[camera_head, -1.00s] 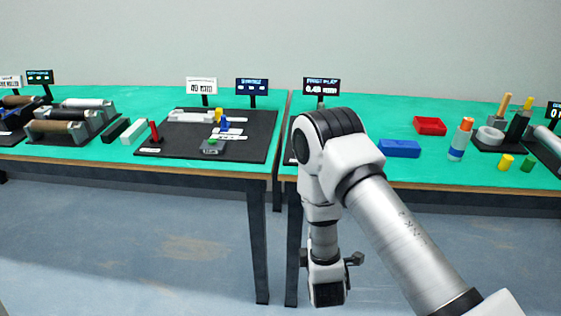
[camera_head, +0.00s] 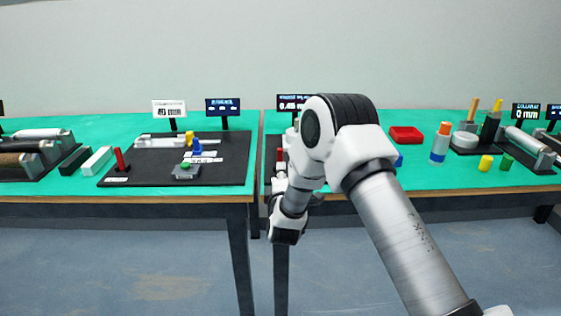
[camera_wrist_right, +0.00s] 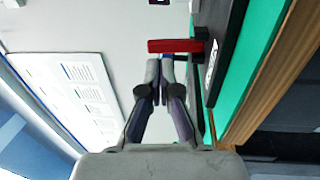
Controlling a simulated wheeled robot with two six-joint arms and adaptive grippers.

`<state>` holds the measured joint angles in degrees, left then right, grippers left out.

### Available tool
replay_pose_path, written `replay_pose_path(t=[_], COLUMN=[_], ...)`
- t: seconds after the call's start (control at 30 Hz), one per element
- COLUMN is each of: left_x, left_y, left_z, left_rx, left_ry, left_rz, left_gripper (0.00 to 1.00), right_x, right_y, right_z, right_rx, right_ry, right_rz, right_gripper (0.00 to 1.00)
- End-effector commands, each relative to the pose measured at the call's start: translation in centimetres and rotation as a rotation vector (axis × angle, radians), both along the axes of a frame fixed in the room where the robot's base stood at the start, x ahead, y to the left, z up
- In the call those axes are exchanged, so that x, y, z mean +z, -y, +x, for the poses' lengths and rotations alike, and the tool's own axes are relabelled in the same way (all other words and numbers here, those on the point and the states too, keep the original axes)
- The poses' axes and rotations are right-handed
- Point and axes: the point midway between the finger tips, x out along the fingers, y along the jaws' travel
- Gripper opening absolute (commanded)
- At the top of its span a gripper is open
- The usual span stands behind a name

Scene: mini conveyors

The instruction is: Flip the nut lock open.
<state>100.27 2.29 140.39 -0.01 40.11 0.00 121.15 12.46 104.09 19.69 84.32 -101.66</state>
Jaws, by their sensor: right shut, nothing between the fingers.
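A red upright lever (camera_wrist_right: 175,46) rises from a dark base with a white label in the right wrist view, which is turned on its side. A red piece also shows in the head view (camera_head: 280,155), on the station left of my right arm. I cannot tell for sure that this is the nut lock. My right gripper (camera_wrist_right: 160,62) is shut and empty, its fingertips close to the lever; I cannot tell if they touch. In the head view my arm hides most of this station. My left gripper is not in view.
A display (camera_head: 293,102) stands behind the station. A red tray (camera_head: 407,134) and an orange-capped bottle (camera_head: 440,145) are to the right. A black board (camera_head: 225,165) with small parts lies to the left, across a gap between tables. The table's wooden front edge (camera_head: 120,199) is close.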

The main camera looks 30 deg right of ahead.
Motion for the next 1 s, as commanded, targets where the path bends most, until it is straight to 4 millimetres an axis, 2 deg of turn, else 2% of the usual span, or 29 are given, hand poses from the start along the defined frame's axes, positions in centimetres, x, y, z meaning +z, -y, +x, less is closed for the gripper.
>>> replay_pose_path(t=[0.1, 0.3, 0.63, 0.83, 1.0], left_x=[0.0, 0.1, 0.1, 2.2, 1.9], left_y=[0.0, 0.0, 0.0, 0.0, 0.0], left_z=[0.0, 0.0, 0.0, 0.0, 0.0], left_rx=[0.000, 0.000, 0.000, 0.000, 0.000], left_ry=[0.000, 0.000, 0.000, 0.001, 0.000], left_rz=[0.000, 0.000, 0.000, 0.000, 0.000], left_gripper=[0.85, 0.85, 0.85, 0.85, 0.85], right_x=[0.3, 0.5, 0.6, 1.6, 1.4], right_y=[1.2, 2.2, 2.3, 2.8, 2.9], right_z=[1.9, 3.6, 3.7, 4.5, 4.6], right_rx=[-0.002, 0.000, 0.001, 0.000, -0.002], right_ry=[0.002, 0.001, -0.001, -0.001, 0.007], right_rz=[0.000, 0.001, 0.000, 0.001, 0.000], right_gripper=[0.00, 0.00, 0.00, 0.00, 0.00])
